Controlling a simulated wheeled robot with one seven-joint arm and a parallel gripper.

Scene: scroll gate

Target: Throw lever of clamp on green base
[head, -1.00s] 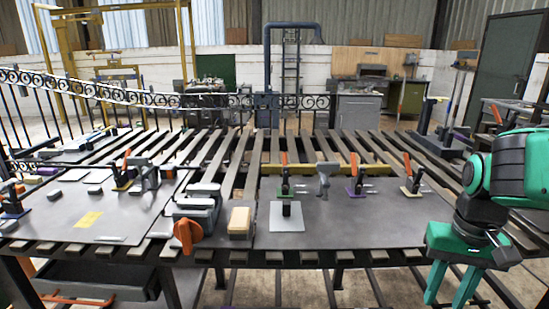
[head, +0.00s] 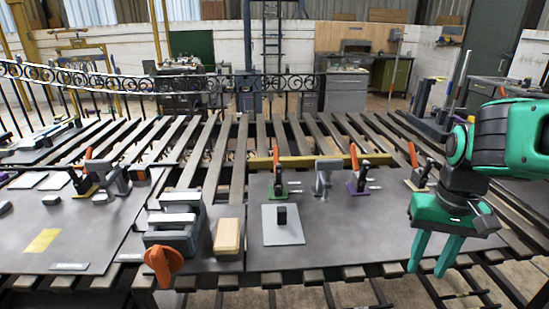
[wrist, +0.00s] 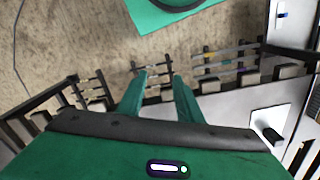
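The clamp on the green base (head: 278,180) stands upright near the middle of the right-hand metal plate in the head view, with its orange-red lever (head: 277,158) pointing up. Its green base (head: 285,194) is small and partly hidden by the clamp body. My gripper (head: 429,268) is at the right, over the front edge of the table, far to the right of that clamp and nearer me. Its two green fingers are apart with nothing between them; the wrist view shows them too (wrist: 160,78). The green-base clamp cannot be made out in the wrist view.
A clamp on a purple base (head: 358,178) and one on a yellow base (head: 418,172) stand to the right of a grey clamp (head: 324,176). A light plate with a black block (head: 283,226), a wooden block (head: 228,236) and an orange knob (head: 163,264) lie in front.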

